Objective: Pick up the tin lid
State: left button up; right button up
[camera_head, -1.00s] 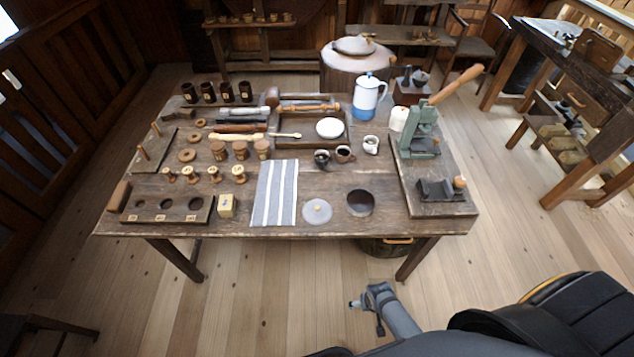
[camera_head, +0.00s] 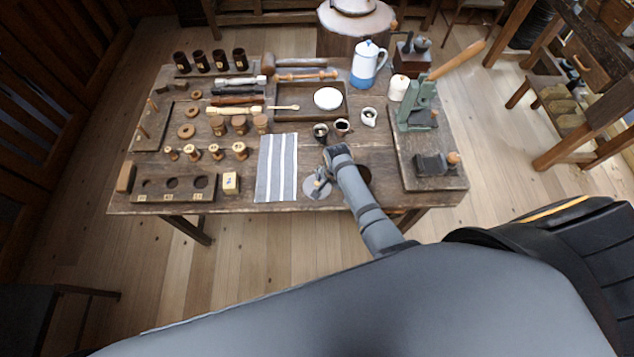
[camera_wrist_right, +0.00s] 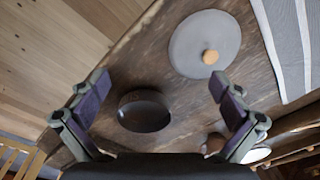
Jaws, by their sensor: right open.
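The tin lid (camera_head: 313,190) is a flat grey disc with a small round knob, lying on the table near its front edge. In the right wrist view the lid (camera_wrist_right: 193,38) is ahead of the fingers and its tan knob shows clearly. My right gripper (camera_head: 321,178) is over the lid in the head view and hides part of it. In the right wrist view my right gripper (camera_wrist_right: 158,95) has its fingers wide apart with nothing between them.
A striped cloth (camera_head: 277,168) lies just left of the lid. Small cups (camera_head: 342,127) stand behind it. A green press (camera_head: 418,108) on a board is to the right. A wooden block with holes (camera_head: 173,189) lies at the front left.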

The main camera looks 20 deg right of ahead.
jog(key=w+a+r+m+p, duration=0.2)
jog(key=w+a+r+m, duration=0.2)
jog(key=w+r, duration=0.2)
jog(key=b, duration=0.6)
send_over(314, 185)
jog(key=shift+m+g, duration=0.4)
notch_tip(314, 185, down, 5)
jog(key=shift+f, duration=0.1)
pick_arm(q)
jog(key=f, duration=0.3)
jog(key=shift+w+f, duration=0.2)
jog(key=shift+w, duration=0.05)
